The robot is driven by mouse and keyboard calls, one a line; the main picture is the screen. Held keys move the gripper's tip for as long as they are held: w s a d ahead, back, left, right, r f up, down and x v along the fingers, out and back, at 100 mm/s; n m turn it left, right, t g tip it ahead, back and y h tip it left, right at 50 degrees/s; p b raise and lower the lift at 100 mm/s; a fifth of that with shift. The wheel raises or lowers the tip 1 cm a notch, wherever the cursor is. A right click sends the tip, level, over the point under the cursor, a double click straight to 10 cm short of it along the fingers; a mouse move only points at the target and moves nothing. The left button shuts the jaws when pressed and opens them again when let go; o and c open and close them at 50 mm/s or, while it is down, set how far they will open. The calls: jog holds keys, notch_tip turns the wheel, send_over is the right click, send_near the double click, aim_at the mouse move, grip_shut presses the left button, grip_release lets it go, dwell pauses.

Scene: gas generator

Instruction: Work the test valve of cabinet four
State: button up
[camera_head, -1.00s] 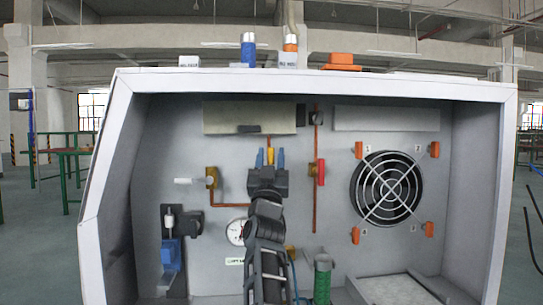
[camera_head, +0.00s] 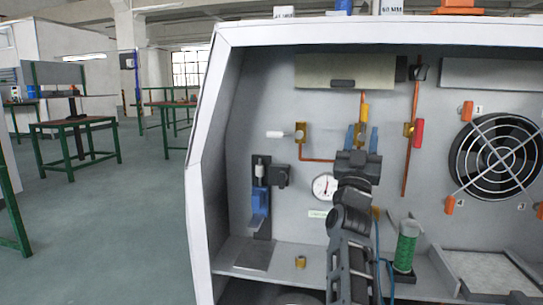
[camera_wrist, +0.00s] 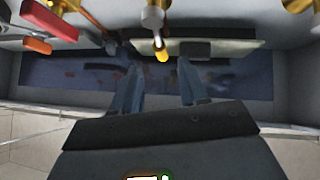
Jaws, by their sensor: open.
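My gripper (camera_head: 361,134) has its two blue fingers apart, in front of the cabinet's (camera_head: 205,130) back panel. A yellow-handled valve (camera_head: 364,111) on a copper pipe shows just above and between the fingers. In the wrist view the open fingers (camera_wrist: 159,68) point toward the yellow tip (camera_wrist: 161,54), with nothing seen held between them. A brass valve with a white handle (camera_head: 275,134) is to the left. A valve with a red handle (camera_head: 419,132) is to the right; a red handle also shows in the wrist view (camera_wrist: 50,24). I see no label naming the test valve.
A pressure gauge (camera_head: 325,186) is left of my arm. A green cylinder (camera_head: 407,246) stands on the cabinet floor at right. A caged fan (camera_head: 497,157) with orange clips is on the right. Open floor (camera_head: 110,220) and green-legged tables (camera_head: 75,128) lie left of the cabinet.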

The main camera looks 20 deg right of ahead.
jog(key=s+a+f+n+t+y, duration=0.1)
jog(key=s+a+f+n+y, duration=0.3)
jog(key=s+f, duration=0.35)
jog(key=s+a+f+n+t+y, duration=0.2)
jog(key=s+a+f+n+y, duration=0.1)
jog(key=s+f+n+y, duration=0.35)
jog(key=s+a+f+n+t+y, duration=0.1)
jog(key=s+a+f+n+y, duration=0.2)
jog(key=s+f+y, duration=0.55)
jog(key=s+a+f+m+g, duration=0.1)
jog(key=s+a+f+g, duration=0.3)
jog(key=s, duration=0.7)
jog(key=s+a+f+m+g, duration=0.1)
jog(key=s+a+f, duration=0.4)
jog(key=s, duration=0.5)
jog(key=s+a+r+m+g+y, duration=0.1)
jog(key=s+a+r+m+g, duration=0.15)
jog(key=s+a, duration=0.35)
notch_tip(320, 180, up, 30)
jog(key=s+d+p, duration=0.1)
jog(key=p, duration=2.8)
jog(key=shift+f+n, duration=0.15)
jog(key=shift+n, duration=0.25)
